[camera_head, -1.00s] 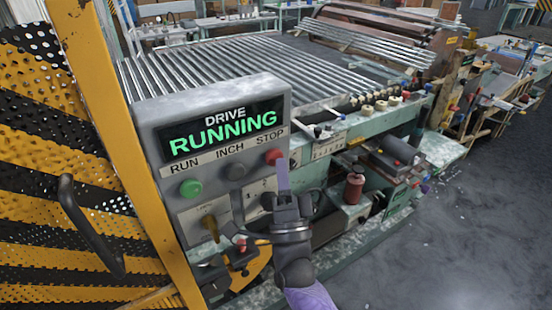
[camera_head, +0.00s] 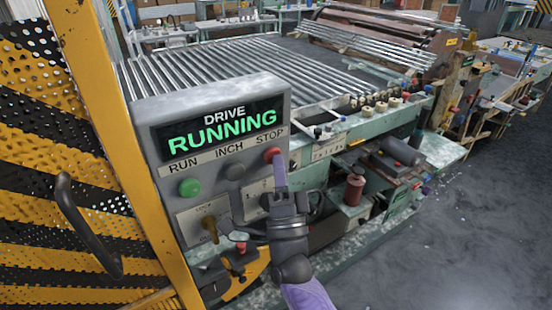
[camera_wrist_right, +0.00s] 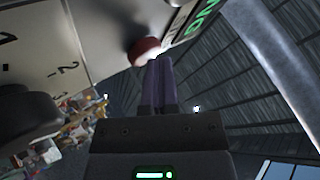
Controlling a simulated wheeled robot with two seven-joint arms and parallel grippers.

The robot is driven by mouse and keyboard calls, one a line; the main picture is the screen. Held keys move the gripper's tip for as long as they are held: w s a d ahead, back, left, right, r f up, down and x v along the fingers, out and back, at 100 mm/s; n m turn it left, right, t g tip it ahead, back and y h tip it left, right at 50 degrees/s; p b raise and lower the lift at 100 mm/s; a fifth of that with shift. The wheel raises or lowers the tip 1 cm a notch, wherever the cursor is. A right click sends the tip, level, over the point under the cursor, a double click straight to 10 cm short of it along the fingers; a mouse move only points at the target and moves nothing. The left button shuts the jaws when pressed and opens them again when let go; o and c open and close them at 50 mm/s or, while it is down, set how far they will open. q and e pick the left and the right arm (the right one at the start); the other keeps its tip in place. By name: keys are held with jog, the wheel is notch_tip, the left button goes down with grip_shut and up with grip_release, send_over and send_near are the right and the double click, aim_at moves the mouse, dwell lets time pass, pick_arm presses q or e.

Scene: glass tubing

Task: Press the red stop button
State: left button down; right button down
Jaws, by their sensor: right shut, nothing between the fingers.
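The red stop button (camera_head: 272,154) sits under the word STOP at the right end of the grey control box (camera_head: 141,130). In the right wrist view the red button (camera_wrist_right: 143,48) is just beyond the fingertips (camera_wrist_right: 158,60). The tips look very close to it or touching; I cannot tell which. My left gripper is not in view.
A green run button (camera_head: 190,187) and a dark inch button (camera_head: 235,171) are left of the stop button. A yellow post (camera_head: 98,100) and perforated striped guard (camera_head: 50,200) stand at the left. A roller bed (camera_head: 250,65) lies behind the box. Open floor is at right.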

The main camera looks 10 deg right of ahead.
dwell(0.3)
jog(key=shift+s+d+p, duration=0.25)
jog(key=shift+s+p, duration=0.35)
jog(key=shift+s, duration=0.25)
jog(key=s, duration=0.1)
jog(key=s+d+p, duration=0.1)
jog(key=s, duration=0.1)
jog(key=s+p, duration=0.1)
jog(key=shift+s+d, duration=0.35)
jog(key=shift+d, duration=0.05)
